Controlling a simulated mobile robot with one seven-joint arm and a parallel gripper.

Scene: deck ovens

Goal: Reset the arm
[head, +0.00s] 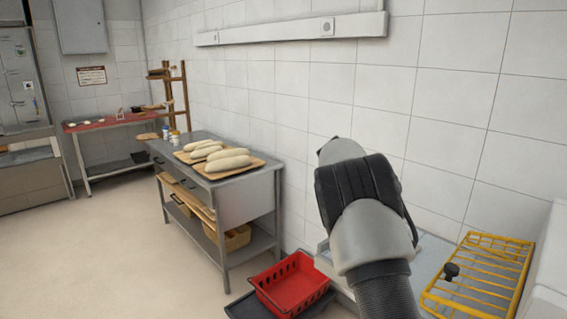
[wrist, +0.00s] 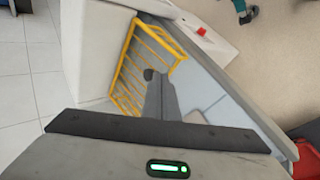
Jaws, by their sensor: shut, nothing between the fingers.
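My arm (head: 365,220) rises in the right part of the head view, bent at a grey and black joint. My gripper does not show in that view. In the wrist view my gripper (wrist: 160,82) points away from the camera, its dark grey fingers shut together with nothing between them. Its fingertips appear over or near the yellow wire rack, beside a small black knob (wrist: 149,74). I cannot tell the gap between them.
The yellow rack (head: 478,272) lies on a grey surface at right, by a tiled wall. A red basket (head: 293,287) sits low, left of my arm. A steel table (head: 247,190) holds boards with pale loaves. The floor at left is clear.

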